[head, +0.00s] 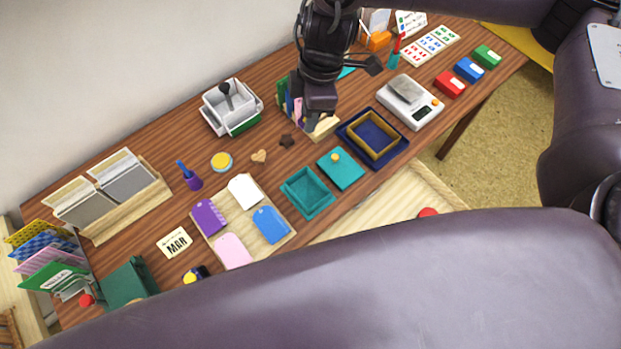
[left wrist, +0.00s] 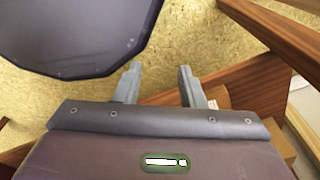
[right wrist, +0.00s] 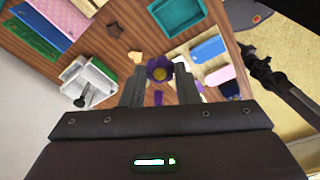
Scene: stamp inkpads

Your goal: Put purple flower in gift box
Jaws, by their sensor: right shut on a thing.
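In the head view my right gripper (head: 318,103) hangs over the back of the table, and the flower cannot be made out there. An open teal box (head: 308,194), likely the gift box, stands empty near the front edge, with a teal lid (head: 340,168) beside it. The box also shows in the right wrist view (right wrist: 178,17). My left gripper (left wrist: 159,76) is open and empty, away from the tabletop.
A wooden board (head: 245,213) with coloured tags lies left of the teal box. A navy tray (head: 373,138) with a wooden frame is to its right. A white-grey device (head: 232,106) and a small brown star (head: 286,141) are near my right gripper.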

